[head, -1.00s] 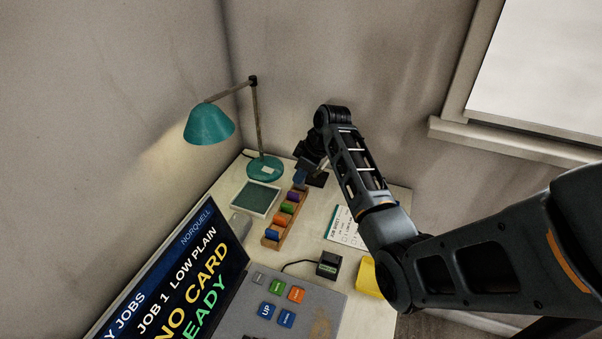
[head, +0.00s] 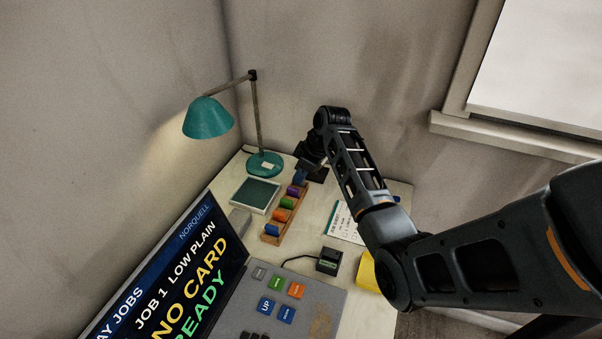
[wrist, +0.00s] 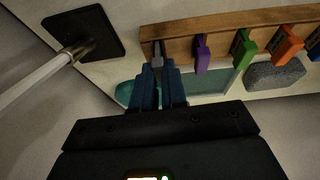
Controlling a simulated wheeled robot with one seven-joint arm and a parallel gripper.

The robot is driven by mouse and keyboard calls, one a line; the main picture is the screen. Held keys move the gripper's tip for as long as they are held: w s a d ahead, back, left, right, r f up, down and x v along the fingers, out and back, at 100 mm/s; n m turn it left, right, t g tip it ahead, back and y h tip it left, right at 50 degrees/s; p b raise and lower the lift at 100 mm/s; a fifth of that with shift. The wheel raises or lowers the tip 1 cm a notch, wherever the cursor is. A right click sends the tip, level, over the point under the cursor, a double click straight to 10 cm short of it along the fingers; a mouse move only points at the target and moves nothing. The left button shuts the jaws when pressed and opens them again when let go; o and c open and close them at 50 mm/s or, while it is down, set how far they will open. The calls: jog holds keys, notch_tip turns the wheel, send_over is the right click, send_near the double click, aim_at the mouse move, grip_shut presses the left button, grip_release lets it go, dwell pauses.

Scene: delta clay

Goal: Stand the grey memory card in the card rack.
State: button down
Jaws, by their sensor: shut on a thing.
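The wooden card rack (head: 269,239) stands on the desk, with purple, green, orange and blue cards upright in a row. It also crosses the top of the wrist view (wrist: 218,24). My gripper (wrist: 158,72) has its blue fingers shut on the grey memory card (wrist: 157,50), which points at the rack's free end beside the purple card (wrist: 201,54). The card's far end overlaps the rack there; I cannot tell if it is seated in a slot. In the head view my gripper (head: 300,176) is at the rack's far end, and the grey card is not distinguishable.
A teal lamp (head: 265,163) and a green-topped tray (head: 256,195) stand left of the rack. A dark square base with a pale rod (wrist: 85,35) is close by the rack end. A black card reader (head: 328,262), a printed sheet (head: 344,223) and a button panel (head: 314,292) lie nearer.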

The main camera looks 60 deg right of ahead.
jog(key=c, duration=1.1)
grip_release()
jog(key=shift+o, duration=0.3)
jog(key=shift+o, duration=1.3)
notch_tip(320, 180, up, 5)
jog(key=p, duration=0.4)
jog(key=shift+f, duration=0.1)
jog(key=shift+r+p, duration=0.4)
jog(key=shift+r, duration=0.75)
